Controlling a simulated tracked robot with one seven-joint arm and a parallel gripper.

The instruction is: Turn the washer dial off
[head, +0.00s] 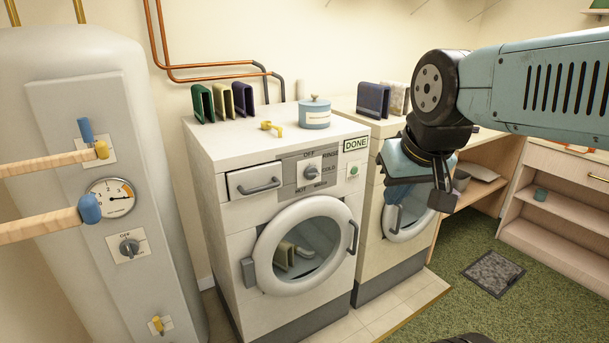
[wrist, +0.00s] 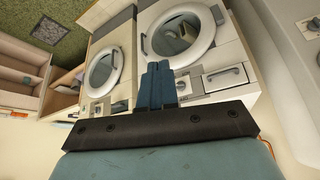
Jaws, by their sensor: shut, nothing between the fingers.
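The white washer (head: 235,215) stands in the middle of the head view, with a round glass door and a drawer. Its grey dial (head: 312,174) sits on a dark label plate with OFF at the top and other words around it. I cannot tell for sure where its pointer points. My gripper (head: 396,212) is to the right of the dial, apart from it, in front of the second machine. In the wrist view my blue fingers (wrist: 158,68) are together with nothing between them. They overlap the washer's panel in that view and hide part of it.
A second white machine (head: 370,245) stands right of the washer. A blue canister (head: 314,113), a yellow item (head: 271,127) and upright folded cloths lie on the washer top. Green carpet (head: 430,300) is open at front right.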

